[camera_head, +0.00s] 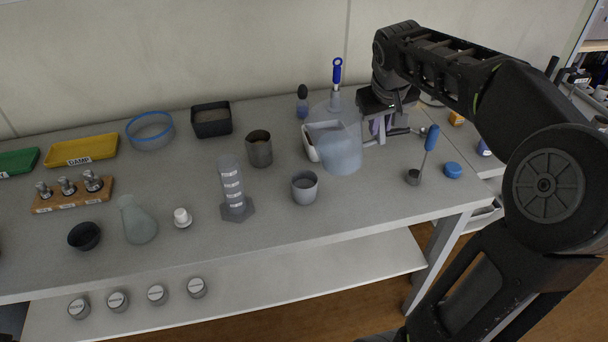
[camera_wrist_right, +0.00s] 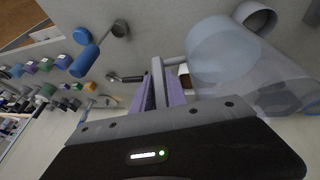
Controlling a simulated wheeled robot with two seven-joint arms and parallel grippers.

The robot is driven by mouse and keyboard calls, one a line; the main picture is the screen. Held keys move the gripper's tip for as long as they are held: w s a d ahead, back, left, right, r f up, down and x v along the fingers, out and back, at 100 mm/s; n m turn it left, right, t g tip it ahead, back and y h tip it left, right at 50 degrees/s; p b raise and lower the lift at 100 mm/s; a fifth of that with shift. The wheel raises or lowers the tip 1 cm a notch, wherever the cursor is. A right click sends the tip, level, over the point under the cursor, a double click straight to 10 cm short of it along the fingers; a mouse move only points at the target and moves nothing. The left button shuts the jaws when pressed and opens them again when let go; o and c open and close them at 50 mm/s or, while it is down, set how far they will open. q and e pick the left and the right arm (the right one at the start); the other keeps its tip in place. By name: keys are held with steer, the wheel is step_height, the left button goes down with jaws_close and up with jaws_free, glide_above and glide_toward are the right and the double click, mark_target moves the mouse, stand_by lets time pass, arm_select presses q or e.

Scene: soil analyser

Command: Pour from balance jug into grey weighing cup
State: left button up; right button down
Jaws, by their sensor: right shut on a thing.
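My right gripper (camera_head: 376,132) is shut on the handle of a translucent pale-blue jug (camera_head: 340,152). The jug is held above the bench, and I cannot tell how far it is tilted or what it holds. It also shows in the right wrist view (camera_wrist_right: 222,58), to the right of the gripper fingers (camera_wrist_right: 160,88). A grey cup (camera_head: 305,188) stands upright on the bench, in front and to the left of the jug, apart from it. A grey cup rim shows behind the jug in the wrist view (camera_wrist_right: 257,17). My left gripper is not in view.
A white tray (camera_head: 311,148) sits partly behind the jug. A darker cup (camera_head: 259,150) and a measuring cylinder (camera_head: 233,190) stand left of the grey cup. A blue-handled tool (camera_head: 430,140) and blue cap (camera_head: 453,170) are at right.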

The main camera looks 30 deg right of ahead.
steer(key=shift+r+p, duration=0.85)
steer(key=shift+r, duration=0.6)
